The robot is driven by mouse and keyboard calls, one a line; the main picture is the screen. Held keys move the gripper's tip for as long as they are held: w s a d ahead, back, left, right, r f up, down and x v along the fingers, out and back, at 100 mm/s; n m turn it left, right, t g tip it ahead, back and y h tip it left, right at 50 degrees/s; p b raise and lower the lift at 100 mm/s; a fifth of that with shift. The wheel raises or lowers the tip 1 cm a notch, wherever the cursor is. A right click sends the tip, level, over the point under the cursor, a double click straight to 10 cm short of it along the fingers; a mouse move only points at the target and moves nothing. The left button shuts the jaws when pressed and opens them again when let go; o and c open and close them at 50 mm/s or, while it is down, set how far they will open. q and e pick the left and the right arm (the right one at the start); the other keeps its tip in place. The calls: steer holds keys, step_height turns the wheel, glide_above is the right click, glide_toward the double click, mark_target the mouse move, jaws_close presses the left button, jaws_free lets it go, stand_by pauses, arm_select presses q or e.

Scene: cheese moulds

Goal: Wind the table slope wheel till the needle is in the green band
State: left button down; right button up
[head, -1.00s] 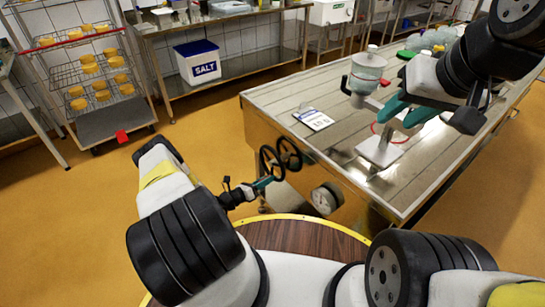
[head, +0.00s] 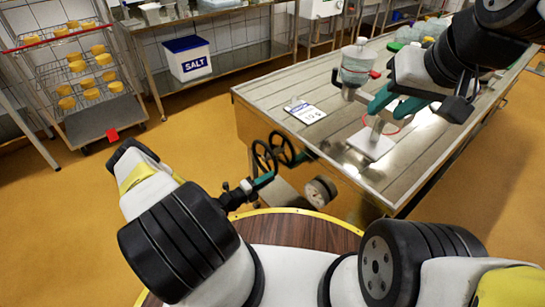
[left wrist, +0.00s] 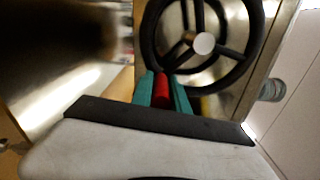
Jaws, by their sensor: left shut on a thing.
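The black slope wheel (head: 264,157) stands at the near end of the steel table (head: 345,97), with a second black wheel (head: 291,148) beside it. In the left wrist view a spoked wheel (left wrist: 151,35) with a pale hub fills the top. My left gripper (head: 265,181) is at the wheel's lower rim. Its teal fingers are shut on a red handle (left wrist: 162,89). The round gauge (head: 320,191) is right of the wheels; its needle and green band are too small to read. My right gripper (head: 395,106) is over the table, its teal fingers apart.
A brown round top (head: 300,229) is close in front.

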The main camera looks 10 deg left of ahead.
arm_select(q)
steer(key=shift+s+d+r+n, duration=0.1)
steer(key=shift+s+r+n, duration=0.1)
steer(key=shift+n, duration=0.2)
steer(key=c, duration=1.3)
jaws_free()
steer(key=v, duration=0.8)
